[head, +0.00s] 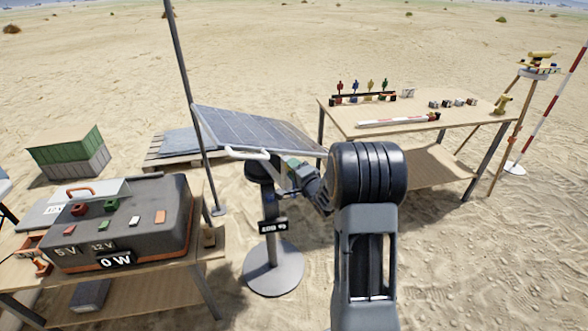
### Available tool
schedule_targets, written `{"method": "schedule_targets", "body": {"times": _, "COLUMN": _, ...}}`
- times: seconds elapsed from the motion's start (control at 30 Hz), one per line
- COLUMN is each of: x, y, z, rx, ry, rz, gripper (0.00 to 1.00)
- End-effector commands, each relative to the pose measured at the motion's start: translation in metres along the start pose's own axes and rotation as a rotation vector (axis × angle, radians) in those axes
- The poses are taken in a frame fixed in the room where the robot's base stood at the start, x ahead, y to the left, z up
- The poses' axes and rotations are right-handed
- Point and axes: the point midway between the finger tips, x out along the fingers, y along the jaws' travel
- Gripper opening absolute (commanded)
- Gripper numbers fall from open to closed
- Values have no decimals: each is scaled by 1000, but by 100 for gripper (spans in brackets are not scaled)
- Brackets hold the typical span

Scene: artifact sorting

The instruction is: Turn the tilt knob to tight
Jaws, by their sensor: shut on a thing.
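A tilted solar panel (255,125) stands on a stand with a round grey base (273,268). A white handle (247,154) sticks out at the panel's lower left edge. My gripper (290,178) is at the joint just under the panel, beside the stand's dark head (260,168). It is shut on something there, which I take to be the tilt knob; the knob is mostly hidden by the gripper. A greenish piece shows by the fingertips. A small dark label (272,226) hangs on the post. I cannot read the knob's setting.
A table with a dark power box (130,225) reading "0 W" stands at the left. A wooden table (460,118) with small coloured parts stands at the right. A thin dark pole (190,90) rises left of the panel. Sand between the stand and right table is open.

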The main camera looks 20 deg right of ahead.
Motion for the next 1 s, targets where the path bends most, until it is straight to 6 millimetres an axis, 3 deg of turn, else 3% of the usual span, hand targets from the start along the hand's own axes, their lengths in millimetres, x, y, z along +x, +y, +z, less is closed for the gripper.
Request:
{"method": "schedule_targets", "body": {"times": 0.13, "x": 0, "y": 0, "z": 0, "rx": 1, "ry": 0, "rz": 0, "gripper": 12}}
{"method": "schedule_targets", "body": {"times": 0.17, "x": 0, "y": 0, "z": 0, "rx": 1, "ry": 0, "rz": 0, "gripper": 37}}
{"method": "schedule_targets", "body": {"times": 0.4, "x": 0, "y": 0, "z": 0, "rx": 0, "ry": 0, "rz": 1, "gripper": 60}}
{"method": "schedule_targets", "body": {"times": 1.0, "x": -5, "y": 4, "z": 0, "rx": 2, "ry": 0, "rz": 10, "gripper": 61}}
